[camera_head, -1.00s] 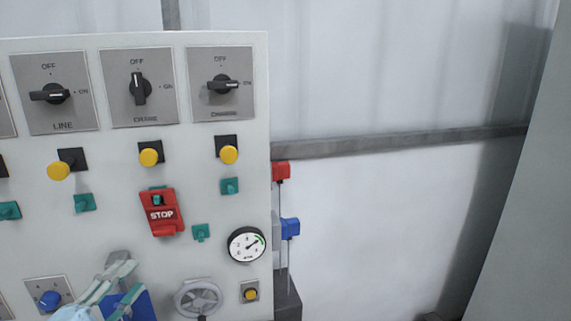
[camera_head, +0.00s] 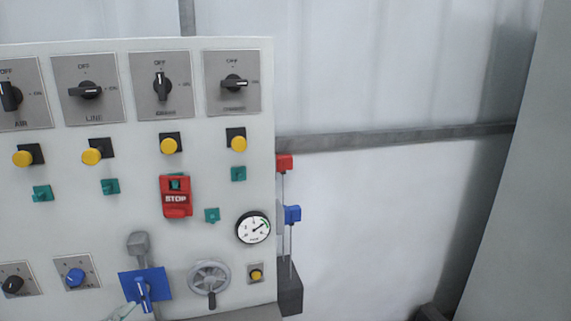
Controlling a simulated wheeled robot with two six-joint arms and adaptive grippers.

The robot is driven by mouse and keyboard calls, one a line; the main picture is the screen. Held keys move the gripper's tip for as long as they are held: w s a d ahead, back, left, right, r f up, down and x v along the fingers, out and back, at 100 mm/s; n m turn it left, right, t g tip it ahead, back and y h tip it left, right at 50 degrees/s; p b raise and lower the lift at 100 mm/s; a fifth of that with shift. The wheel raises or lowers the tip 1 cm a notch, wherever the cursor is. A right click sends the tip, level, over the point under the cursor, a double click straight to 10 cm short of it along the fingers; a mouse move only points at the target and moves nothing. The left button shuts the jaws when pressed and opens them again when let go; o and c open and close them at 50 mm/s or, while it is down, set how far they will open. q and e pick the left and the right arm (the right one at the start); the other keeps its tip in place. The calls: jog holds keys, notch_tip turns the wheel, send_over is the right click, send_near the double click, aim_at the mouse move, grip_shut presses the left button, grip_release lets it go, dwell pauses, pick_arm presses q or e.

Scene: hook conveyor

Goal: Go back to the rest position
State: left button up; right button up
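The grey control panel (camera_head: 225,185) fills the left of the head view. A pale greenish fingertip of my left gripper (camera_head: 122,313) shows at the bottom edge, just below and left of the blue plate with a blue lever (camera_head: 143,292). The rest of this gripper is cut off by the frame, so its opening cannot be seen. No contact with the lever can be made out. My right gripper is not in view.
The LINE (camera_head: 88,91) and far-right (camera_head: 234,83) switch knobs lie sideways toward ON. The third knob (camera_head: 160,87) stands upright at OFF. A red STOP cover (camera_head: 176,197), gauge (camera_head: 253,228) and handwheel (camera_head: 209,278) also project.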

pick_arm(q)
jog(key=s+d+f+n+g+y, duration=0.1)
jog(key=s+d+f+n+g, duration=0.1)
jog(key=s+f+n+g, duration=0.65)
jog(key=s+d+f+n+g+y, duration=0.1)
jog(key=s+d+f+n+g, duration=0.2)
jog(key=s+f, duration=1.05)
jog(key=s+a+f+g+b, duration=0.1)
jog(key=s+f, duration=0.1)
jog(key=f, duration=1)
jog(key=s+a+f+g, duration=0.1)
jog(key=s+f, duration=0.2)
jog(key=f, duration=0.8)
jog(key=s+f, duration=1.1)
jog(key=s, duration=0.1)
jog(key=shift+s+a+n+g+b, duration=0.15)
jog(key=shift+a+n+g+b, duration=0.1)
jog(key=shift+n+g+b, duration=0.15)
jog(key=shift+s, duration=0.1)
